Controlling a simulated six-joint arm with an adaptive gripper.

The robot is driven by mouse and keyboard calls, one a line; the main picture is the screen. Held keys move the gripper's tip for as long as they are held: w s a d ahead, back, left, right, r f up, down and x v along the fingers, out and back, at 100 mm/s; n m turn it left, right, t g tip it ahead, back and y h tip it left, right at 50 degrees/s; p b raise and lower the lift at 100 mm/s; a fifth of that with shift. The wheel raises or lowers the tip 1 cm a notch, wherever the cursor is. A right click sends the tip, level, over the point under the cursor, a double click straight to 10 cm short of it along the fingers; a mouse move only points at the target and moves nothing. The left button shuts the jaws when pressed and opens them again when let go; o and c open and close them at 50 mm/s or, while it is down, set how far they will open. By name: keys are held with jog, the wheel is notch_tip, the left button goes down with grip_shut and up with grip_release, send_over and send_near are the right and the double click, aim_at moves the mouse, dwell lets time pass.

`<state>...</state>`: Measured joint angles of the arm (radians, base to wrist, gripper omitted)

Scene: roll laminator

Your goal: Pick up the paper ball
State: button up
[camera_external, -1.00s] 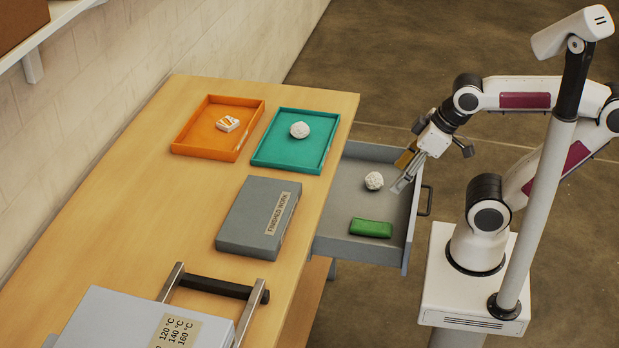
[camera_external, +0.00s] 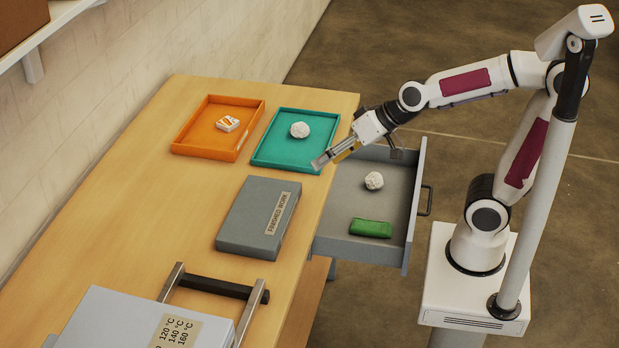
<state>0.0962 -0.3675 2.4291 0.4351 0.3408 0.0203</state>
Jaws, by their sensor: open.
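One white crumpled paper ball (camera_external: 300,130) lies in the teal tray (camera_external: 272,163) on the table. A second white paper ball (camera_external: 374,180) lies in the open grey drawer (camera_external: 345,205). My gripper (camera_external: 322,162) is open and empty. In the picture its fingertips are at the near right corner of the teal tray, below and to the right of the ball in that tray. It appears raised above the table edge; its exact height I cannot tell. Both balls are in plain sight.
An orange tray (camera_external: 187,150) with a small white and orange box (camera_external: 228,123) stands left of the teal tray. A grey case labelled "FINISHED WORK" (camera_external: 250,215) and the laminator (camera_external: 130,325) are nearer. A green item (camera_external: 371,228) lies in the drawer.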

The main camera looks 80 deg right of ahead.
jog(key=w+d+f+m+h, duration=0.3)
jog(key=w+d+m, duration=0.2)
jog(key=d, duration=0.3)
jog(key=w+d+f+m+h, duration=0.3)
jog(key=w+d+f+m, duration=0.15)
jog(key=d, duration=0.45)
jog(key=m+g+h, duration=0.5)
jog(key=g+h, duration=0.3)
jog(key=g, duration=0.3)
send_over(375, 181)
jog(key=a, duration=0.5)
notch_tip(375, 181, down, 18)
jog(key=f+n, duration=0.1)
jog(key=f, duration=0.1)
jog(key=w+f+n+t, duration=0.1)
jog(key=f+n, duration=0.1)
jog(key=f, duration=0.1)
jog(key=a+f+n, duration=0.1)
jog(key=f+n, duration=0.1)
jog(key=f, duration=0.1)
jog(key=shift+w+a+n+y, duration=0.1)
jog(key=shift+w+n+y, duration=0.15)
jog(key=shift+y, duration=0.05)
